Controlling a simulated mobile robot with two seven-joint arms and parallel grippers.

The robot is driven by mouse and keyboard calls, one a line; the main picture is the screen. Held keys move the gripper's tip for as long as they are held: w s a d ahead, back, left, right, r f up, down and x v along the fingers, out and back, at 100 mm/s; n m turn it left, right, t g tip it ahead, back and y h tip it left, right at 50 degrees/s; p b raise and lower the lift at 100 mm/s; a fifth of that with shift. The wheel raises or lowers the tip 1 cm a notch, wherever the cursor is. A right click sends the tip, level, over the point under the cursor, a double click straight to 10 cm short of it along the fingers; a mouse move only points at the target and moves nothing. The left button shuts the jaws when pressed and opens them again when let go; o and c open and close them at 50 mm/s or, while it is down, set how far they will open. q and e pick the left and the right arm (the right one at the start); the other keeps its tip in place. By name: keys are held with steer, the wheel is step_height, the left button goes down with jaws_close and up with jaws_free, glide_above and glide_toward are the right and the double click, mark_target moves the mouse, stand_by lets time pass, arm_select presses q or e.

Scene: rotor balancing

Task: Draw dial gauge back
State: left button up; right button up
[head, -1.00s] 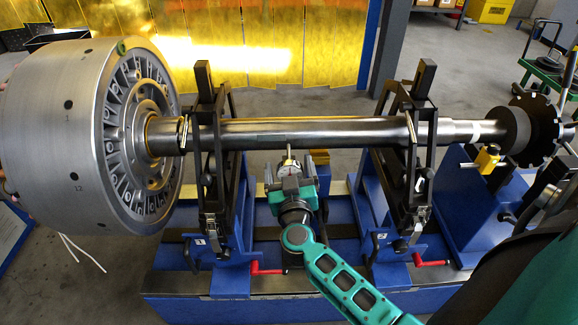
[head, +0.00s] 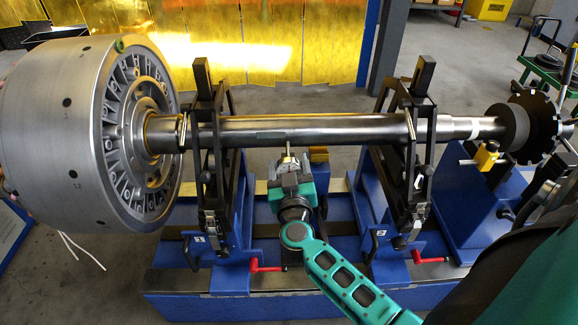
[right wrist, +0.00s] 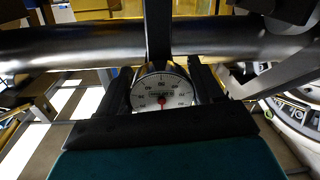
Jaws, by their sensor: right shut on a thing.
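The dial gauge (head: 289,165) is below the middle of the long steel shaft (head: 345,130), with its thin stem pointing up toward the shaft's underside. I cannot tell whether the tip touches the shaft. My right gripper (head: 290,179) is shut on the gauge from the near side. In the right wrist view the white dial face (right wrist: 162,91) with a red centre shows between the two dark fingers, and the shaft (right wrist: 75,48) crosses behind it. The gauge's lower part is hidden by the gripper. My left gripper is not in view.
A large finned rotor (head: 60,135) is at the shaft's left end and a toothed disc (head: 540,120) at its right. Black bearing stands (head: 212,150) (head: 410,150) flank the gripper. A yellow block (head: 318,155) is just right of the gauge. Red crank handles (head: 266,266) are low in front.

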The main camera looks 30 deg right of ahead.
steer(key=shift+c, duration=0.8)
steer(key=p+v, duration=0.2)
steer(key=v, duration=0.1)
steer(key=shift+s+a+p, duration=0.15)
steer(key=shift+p, duration=0.15)
steer(key=shift+f, duration=0.15)
steer(key=o, duration=1.1)
steer(key=shift+a, duration=0.1)
steer(key=o, duration=0.4)
steer(key=shift+c, duration=0.2)
steer(key=shift+s, duration=0.1)
